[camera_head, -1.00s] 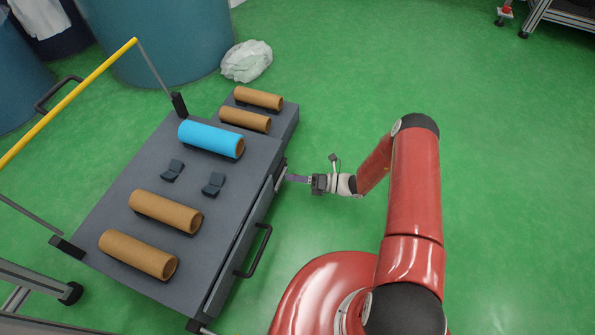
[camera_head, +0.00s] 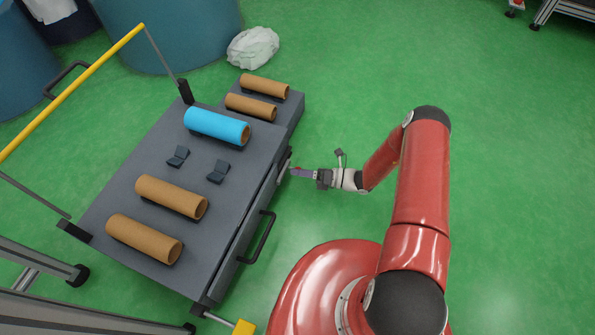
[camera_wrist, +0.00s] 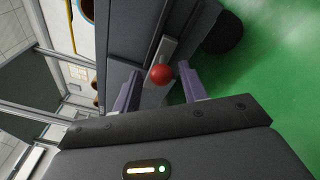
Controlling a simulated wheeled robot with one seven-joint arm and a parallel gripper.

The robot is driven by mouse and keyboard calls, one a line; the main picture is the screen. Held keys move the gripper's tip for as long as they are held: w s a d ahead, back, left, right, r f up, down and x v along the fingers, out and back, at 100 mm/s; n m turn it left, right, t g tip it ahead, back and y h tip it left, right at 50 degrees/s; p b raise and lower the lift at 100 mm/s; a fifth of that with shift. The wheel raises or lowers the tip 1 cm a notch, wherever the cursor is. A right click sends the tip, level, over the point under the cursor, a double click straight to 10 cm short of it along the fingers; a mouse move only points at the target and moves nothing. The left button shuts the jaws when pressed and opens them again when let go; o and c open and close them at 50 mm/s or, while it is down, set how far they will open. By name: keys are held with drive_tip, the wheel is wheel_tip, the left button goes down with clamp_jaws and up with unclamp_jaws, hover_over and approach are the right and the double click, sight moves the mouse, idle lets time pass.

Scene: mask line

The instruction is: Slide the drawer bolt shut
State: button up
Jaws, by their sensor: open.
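The drawer bolt shows in the wrist view as a red ball knob (camera_wrist: 160,74) on a pale metal plate (camera_wrist: 169,48) fixed to the grey cart's side. My gripper (camera_wrist: 160,92) is open, one purple finger on each side of the knob. I cannot tell whether either finger touches it. In the head view my gripper (camera_head: 294,172) is at the cart's right side, near the far end of the drawer front, and a small part of the red knob shows at the fingertips. The drawer (camera_head: 232,262) with its black handle (camera_head: 262,238) looks closed or nearly so.
The cart top (camera_head: 215,190) carries brown rolls (camera_head: 172,196), a blue roll (camera_head: 217,126) and two dark cradles (camera_head: 218,172). A yellow rail (camera_head: 75,88) runs along its left. A white bag (camera_head: 253,47) lies behind. Green floor to the right is free.

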drive_tip(key=s+d, duration=0.1)
drive_tip(key=d, duration=0.5)
drive_tip(key=shift+d, duration=0.35)
drive_tip(key=s+d+r+n+g+h+p, duration=0.1)
drive_tip(key=s+r+n+g+h+p, duration=0.15)
drive_tip(key=r+n, duration=0.6)
drive_tip(key=s+d+r+n+g+h+p, duration=0.1)
drive_tip(key=r+n+h, duration=0.25)
drive_tip(key=r, duration=0.95)
drive_tip(key=s+r+n+g+h+p, duration=0.1)
drive_tip(key=r+n+g+h+p, duration=0.3)
drive_tip(key=r, duration=0.7)
drive_tip(key=s+d+r+n+t+h+p, duration=0.1)
drive_tip(key=s+d+r+n+t+h, duration=0.1)
drive_tip(key=s+r+n, duration=0.3)
drive_tip(key=s+d+r+n+t+h+p, duration=0.1)
drive_tip(key=s+d+r+n+t+h, duration=0.2)
drive_tip(key=r, duration=0.7)
drive_tip(key=s+d+r+n+t+h+p, duration=0.1)
drive_tip(key=s+d+r+n+t+h, duration=0.1)
drive_tip(key=s+r+n+t, duration=0.3)
drive_tip(key=shift+s+d+r+n+h, duration=0.15)
drive_tip(key=shift+s+r+n+h, duration=0.25)
drive_tip(key=shift+s+r+n, duration=1)
drive_tip(key=shift+s+r+m, duration=0.15)
drive_tip(key=shift+s+m, duration=0.35)
drive_tip(key=shift+s, duration=0.25)
